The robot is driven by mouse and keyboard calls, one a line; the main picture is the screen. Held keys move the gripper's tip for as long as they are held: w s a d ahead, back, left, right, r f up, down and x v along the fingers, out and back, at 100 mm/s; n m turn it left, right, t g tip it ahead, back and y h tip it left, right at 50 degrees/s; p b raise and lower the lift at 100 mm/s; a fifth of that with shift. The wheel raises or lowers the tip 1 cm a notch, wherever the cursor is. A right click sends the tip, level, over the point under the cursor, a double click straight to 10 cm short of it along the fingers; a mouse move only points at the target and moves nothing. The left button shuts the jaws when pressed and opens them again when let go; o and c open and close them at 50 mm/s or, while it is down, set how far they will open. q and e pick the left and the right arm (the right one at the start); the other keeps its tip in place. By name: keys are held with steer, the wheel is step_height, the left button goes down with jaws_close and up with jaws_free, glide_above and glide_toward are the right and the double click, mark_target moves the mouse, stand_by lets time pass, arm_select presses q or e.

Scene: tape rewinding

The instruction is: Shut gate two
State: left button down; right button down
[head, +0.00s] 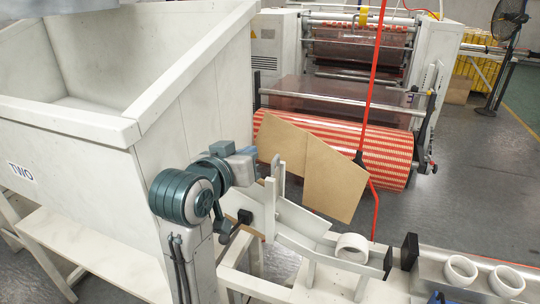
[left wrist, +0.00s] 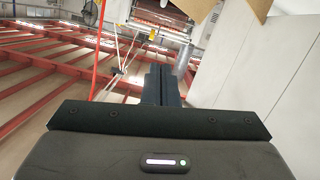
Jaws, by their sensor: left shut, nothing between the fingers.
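The large white hopper (head: 75,128) on the left carries the label TWO (head: 21,172). At its right end, low down, a white chute (head: 295,222) slopes down to the right. A narrow upright white plate (head: 270,208) stands at the chute's upper end, with a black knob (head: 245,216) just left of it. I cannot tell how far the gate is open. My left arm's teal joints stand in front of the hopper's corner and hide part of the outlet. My left gripper (left wrist: 160,72) is shut and empty, beside white panels in the left wrist view. My right gripper is not in view.
A white roll (head: 352,247) sits at the chute's lower end. Two more rolls (head: 460,270) lie on a tray at the right. Brown boards (head: 312,160) stand behind the chute, near a red pole (head: 372,85) and a printing machine (head: 350,145).

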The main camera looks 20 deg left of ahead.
arm_select(q)
steer(key=w+d+f+p, duration=0.1)
steer(key=w+f+p, duration=0.4)
steer(key=w, duration=0.4)
steer(key=shift+w+d+f, duration=0.3)
steer(key=shift+w+f, duration=0.1)
steer(key=shift+f, duration=0.1)
steer(key=shift+w, duration=0.1)
steer(key=shift+f, duration=0.15)
step_height(320, 180, down, 3)
steer(key=shift+f+b, duration=0.1)
steer(key=shift+b, duration=0.4)
